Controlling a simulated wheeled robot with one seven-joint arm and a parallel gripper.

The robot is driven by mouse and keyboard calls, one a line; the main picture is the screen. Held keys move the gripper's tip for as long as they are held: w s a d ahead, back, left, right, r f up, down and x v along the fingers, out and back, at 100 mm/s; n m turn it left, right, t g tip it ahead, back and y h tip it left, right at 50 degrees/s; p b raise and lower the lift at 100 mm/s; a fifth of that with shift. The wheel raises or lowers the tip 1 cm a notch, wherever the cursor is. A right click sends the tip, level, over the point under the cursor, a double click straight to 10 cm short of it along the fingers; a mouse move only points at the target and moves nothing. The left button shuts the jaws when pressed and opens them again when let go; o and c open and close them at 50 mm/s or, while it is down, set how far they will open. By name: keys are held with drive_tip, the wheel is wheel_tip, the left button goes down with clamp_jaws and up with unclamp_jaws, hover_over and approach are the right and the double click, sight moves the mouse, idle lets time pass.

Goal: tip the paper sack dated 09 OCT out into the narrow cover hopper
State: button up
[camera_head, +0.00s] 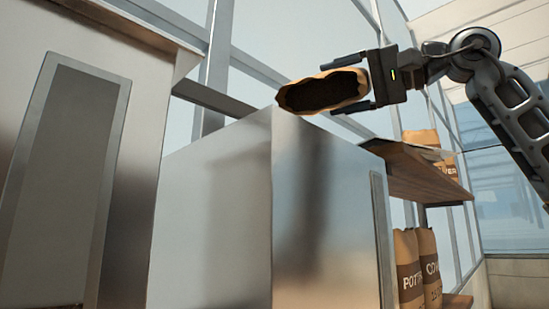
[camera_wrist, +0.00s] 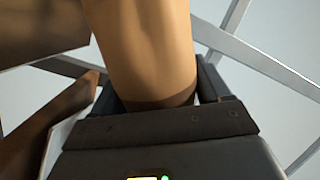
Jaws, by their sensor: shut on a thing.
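My gripper (camera_head: 335,88) is shut on a brown paper sack (camera_head: 357,82) in the head view. The sack lies on its side with its open mouth to the left and toward the camera, showing dark contents. No date is visible on it. The sack's plain brown side also fills the upper middle of the wrist view (camera_wrist: 145,45), between the fingers. A narrow metal hopper body (camera_head: 330,220) stands in the middle, and the sack's mouth appears just above its top edge. The hopper's opening is hidden, and no label shows, so I cannot tell if the mouth is over it.
A larger pale housing (camera_head: 135,170) with a long grey panel stands at left. A wooden shelf (camera_head: 425,180) is behind the metal body at right. A sack (camera_head: 445,167) stands on it, and two lettered sacks, one marked POTT (camera_head: 408,275) and one COV (camera_head: 430,265), stand below.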

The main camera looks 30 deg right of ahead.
drive_tip(key=shift+s+a+r+n, duration=0.35)
drive_tip(key=shift+a+n, duration=0.15)
drive_tip(key=shift+n, duration=0.3)
drive_tip(key=shift+s+a+r+n, duration=0.35)
drive_tip(key=shift+a+n, duration=0.15)
drive_tip(key=shift+n, duration=0.3)
idle(0.5)
drive_tip(key=shift+s+a+r+n, duration=0.2)
drive_tip(key=shift+s+a+n, duration=0.4)
drive_tip(key=shift+n, duration=0.4)
idle(0.3)
drive_tip(key=shift+w, duration=0.15)
idle(0.7)
